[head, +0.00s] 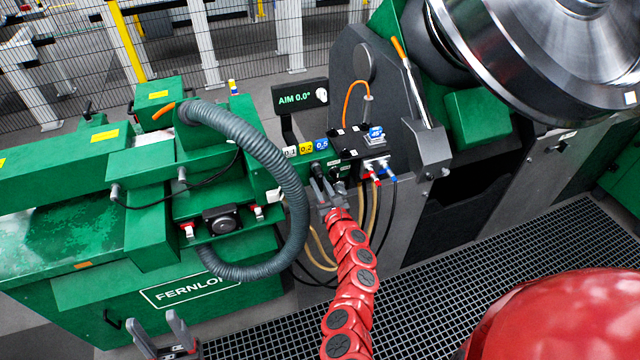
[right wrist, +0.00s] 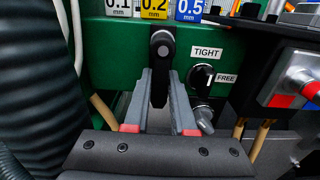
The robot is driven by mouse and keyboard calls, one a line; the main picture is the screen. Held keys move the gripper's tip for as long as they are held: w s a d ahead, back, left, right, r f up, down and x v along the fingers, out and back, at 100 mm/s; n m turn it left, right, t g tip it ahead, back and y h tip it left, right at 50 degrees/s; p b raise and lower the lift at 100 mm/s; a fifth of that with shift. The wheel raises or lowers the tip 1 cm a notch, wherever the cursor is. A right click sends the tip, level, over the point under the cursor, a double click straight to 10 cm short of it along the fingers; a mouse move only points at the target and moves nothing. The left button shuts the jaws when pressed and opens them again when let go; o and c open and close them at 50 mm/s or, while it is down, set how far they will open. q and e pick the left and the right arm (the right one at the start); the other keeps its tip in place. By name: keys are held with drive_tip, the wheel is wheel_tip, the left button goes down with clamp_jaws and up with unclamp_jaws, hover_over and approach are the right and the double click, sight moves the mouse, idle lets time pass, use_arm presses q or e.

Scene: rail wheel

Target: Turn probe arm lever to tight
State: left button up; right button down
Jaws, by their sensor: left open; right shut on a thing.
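My right gripper (head: 322,186) is at the green machine's front panel. In the right wrist view its fingers (right wrist: 161,78) stand on both sides of a black lever (right wrist: 161,52) with a round end, and they are shut on it. To the right of the fingers is a small black knob (right wrist: 202,77) with a light mark. A TIGHT label (right wrist: 207,53) is above this knob and a FREE label (right wrist: 227,78) to its right. In the head view my gripper partly hides this area. My left gripper (head: 160,328) is open and empty at the bottom left.
Labels 0.1, 0.2 and 0.5 (head: 321,144) sit above the lever. A grey corrugated hose (head: 290,165) curves close on the left. Cables (head: 376,205) hang on the right. A display (head: 301,98) reads AIM 0.0°. A large metal wheel (head: 560,45) is at the upper right.

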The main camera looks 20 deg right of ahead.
drive_tip(key=shift+f, duration=0.1)
drive_tip(key=c, duration=1)
unclamp_jaws()
drive_tip(key=shift+s, duration=0.1)
drive_tip(key=s+b, duration=0.1)
drive_tip(key=s, duration=0.4)
drive_tip(key=s+b, duration=0.1)
drive_tip(key=s, duration=0.5)
drive_tip(key=s+b, duration=0.1)
drive_tip(key=s, duration=0.5)
drive_tip(key=shift+s+d, duration=0.1)
drive_tip(key=shift+d, duration=0.15)
